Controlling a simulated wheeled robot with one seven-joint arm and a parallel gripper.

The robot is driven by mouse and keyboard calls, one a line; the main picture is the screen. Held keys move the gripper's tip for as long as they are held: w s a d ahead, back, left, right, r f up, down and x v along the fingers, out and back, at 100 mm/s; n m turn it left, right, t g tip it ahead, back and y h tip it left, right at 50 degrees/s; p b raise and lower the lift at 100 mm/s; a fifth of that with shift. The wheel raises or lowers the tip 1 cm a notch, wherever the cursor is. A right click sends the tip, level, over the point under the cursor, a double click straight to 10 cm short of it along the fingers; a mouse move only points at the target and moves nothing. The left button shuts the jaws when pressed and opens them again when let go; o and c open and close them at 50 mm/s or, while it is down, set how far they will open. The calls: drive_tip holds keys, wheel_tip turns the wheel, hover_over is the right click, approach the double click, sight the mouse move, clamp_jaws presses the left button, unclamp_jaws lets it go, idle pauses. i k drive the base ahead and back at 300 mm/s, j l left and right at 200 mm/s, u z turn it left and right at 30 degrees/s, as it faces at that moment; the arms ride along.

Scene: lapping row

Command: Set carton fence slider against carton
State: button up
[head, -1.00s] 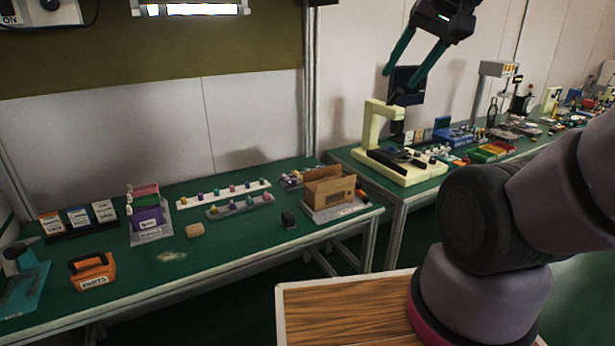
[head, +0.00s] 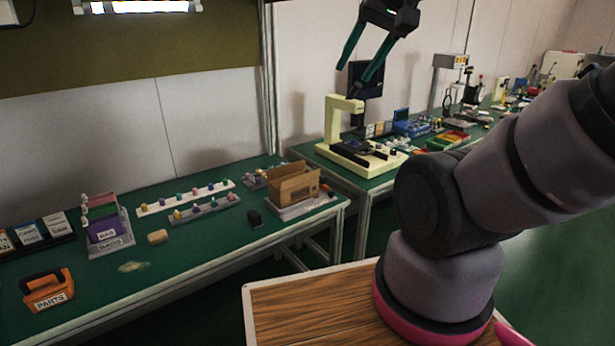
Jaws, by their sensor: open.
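The open brown carton (head: 294,190) stands on a pale grey base (head: 298,212) at the right end of the green bench. The base has a small label on its front edge. I cannot make out a fence slider on it at this size.
Left of the carton are two strips of coloured knobs (head: 186,198), a bag rack (head: 105,228), a tan block (head: 158,237) and an orange parts carrier (head: 47,290). A cream microscope-like stand (head: 340,125) is on the farther bench. The bench's front middle is mostly clear.

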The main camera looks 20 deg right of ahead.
sight(325, 187)
drive_tip(key=i+l, duration=0.15)
drive_tip(key=i, duration=0.85)
drive_tip(key=j+u, duration=0.05)
